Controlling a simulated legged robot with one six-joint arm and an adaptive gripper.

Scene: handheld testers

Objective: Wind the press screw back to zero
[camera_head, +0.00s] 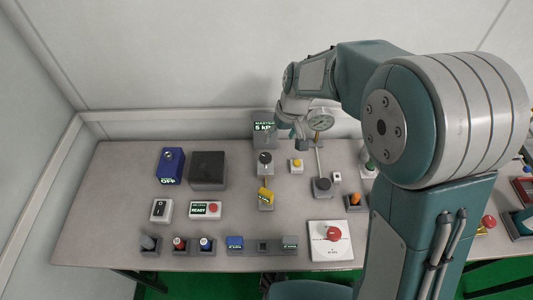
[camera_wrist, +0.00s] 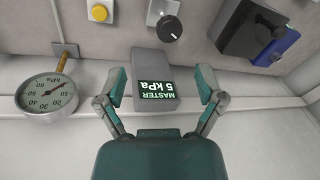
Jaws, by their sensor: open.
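The grey master display (camera_head: 264,130) reads 5 kPa and stands at the back of the table; it also shows in the wrist view (camera_wrist: 155,75). A dark round knob with a white mark (camera_head: 265,158), possibly the press screw, sits in front of it; the wrist view shows it at the top (camera_wrist: 170,28). A round kPa gauge (camera_head: 320,120) stands on a brass stem right of the display; in the wrist view it is at the left (camera_wrist: 46,95). My gripper (camera_wrist: 162,84) is open and empty, its fingers appearing either side of the display. Contact cannot be told.
A yellow button (camera_head: 296,164) and a dark-topped block with a rod (camera_head: 322,186) stand nearby. A black box (camera_head: 208,168) and blue device (camera_head: 170,165) are left. A white panel with a red knob (camera_head: 331,240) is in front. My arm covers the right side.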

